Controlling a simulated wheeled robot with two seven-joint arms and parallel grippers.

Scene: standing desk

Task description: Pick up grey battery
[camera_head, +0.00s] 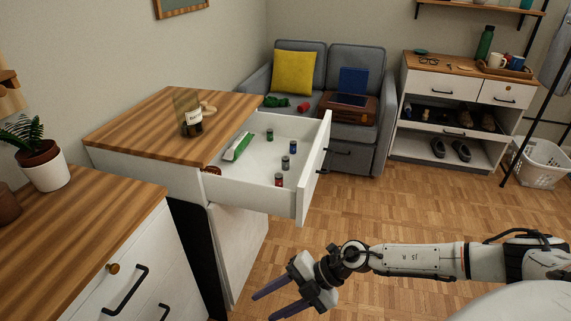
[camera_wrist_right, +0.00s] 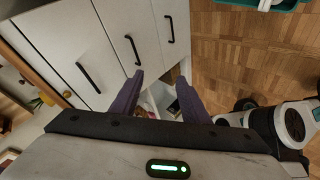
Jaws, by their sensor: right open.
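Several small batteries stand upright, apart from each other, in the open white drawer (camera_head: 248,191). One is green (camera_head: 269,135), one near the drawer front is red (camera_head: 278,180), and two between them look dark bluish or grey: one farther back (camera_head: 293,147) and one nearer (camera_head: 285,163). They are too small to tell surely which is the grey battery. My right gripper (camera_head: 264,306) is open and empty, low in front of the drawer and well apart from it. Its two purple fingers also show in the right wrist view (camera_wrist_right: 161,84). My left gripper is out of view.
A green and white packet (camera_head: 238,146) lies in the drawer near its left wall. A labelled jar (camera_head: 191,118) stands on the wooden cabinet top (camera_head: 150,128). A nearer cabinet with a plant (camera_head: 45,166) is at left. The parquet floor (camera_head: 350,215) right of the drawer is clear.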

